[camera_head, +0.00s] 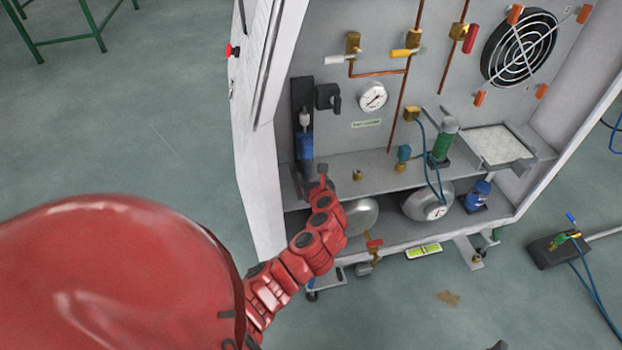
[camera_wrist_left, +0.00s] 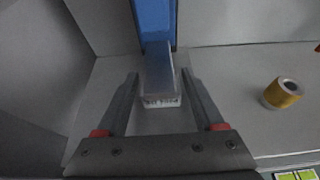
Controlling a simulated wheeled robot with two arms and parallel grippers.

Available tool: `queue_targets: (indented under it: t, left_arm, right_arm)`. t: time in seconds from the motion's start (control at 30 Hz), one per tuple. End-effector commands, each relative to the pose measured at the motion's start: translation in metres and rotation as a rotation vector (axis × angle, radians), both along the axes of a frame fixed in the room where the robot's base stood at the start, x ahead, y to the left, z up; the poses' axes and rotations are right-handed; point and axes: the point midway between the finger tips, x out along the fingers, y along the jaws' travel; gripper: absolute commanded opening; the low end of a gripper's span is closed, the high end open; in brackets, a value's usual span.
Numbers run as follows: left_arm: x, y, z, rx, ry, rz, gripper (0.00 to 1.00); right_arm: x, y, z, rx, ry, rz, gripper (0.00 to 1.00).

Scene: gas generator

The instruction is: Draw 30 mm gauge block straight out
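The gauge block, a grey metal bar (camera_wrist_left: 158,78) with small dark lettering on its near end, sticks out from under a blue part in the left wrist view. The lettering is too blurred to read. The blue part (camera_head: 305,146) stands upright at the left of the cabinet in the head view. My left gripper (camera_wrist_left: 160,76) is open, with one finger on each side of the block and a visible gap on both sides. In the head view, my left gripper (camera_head: 323,181) reaches the shelf just below the blue part, and the block is hard to make out there. My right gripper is not in view.
A brass fitting (camera_wrist_left: 283,93) stands on the shelf to the right of the gripper. It also shows in the head view (camera_head: 357,174). The cabinet's white side wall (camera_head: 258,170) is close on the left. A green cylinder (camera_head: 445,140) stands farther right.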

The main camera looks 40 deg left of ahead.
Motion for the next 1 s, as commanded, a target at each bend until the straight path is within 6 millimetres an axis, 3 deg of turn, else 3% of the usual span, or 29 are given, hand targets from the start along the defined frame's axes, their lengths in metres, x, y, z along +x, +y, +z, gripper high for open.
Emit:
queue_targets:
  t: [0.03, 0.37, 0.57, 1.0]
  left_arm:
    - [0.000, 0.000, 0.000, 0.000, 0.000, 0.000, 0.59]
    - [0.000, 0.000, 0.000, 0.000, 0.000, 0.000, 0.00]
    - [-0.002, -0.003, 0.001, 0.002, 0.000, -0.002, 0.00]
    - [-0.034, -0.040, 0.000, 0.002, 0.002, -0.002, 0.00]
  right_arm:
    - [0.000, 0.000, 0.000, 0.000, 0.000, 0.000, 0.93]
    - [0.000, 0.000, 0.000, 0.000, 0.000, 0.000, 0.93]
    - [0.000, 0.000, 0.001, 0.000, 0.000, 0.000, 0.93]
    - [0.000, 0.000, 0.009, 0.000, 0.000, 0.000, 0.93]
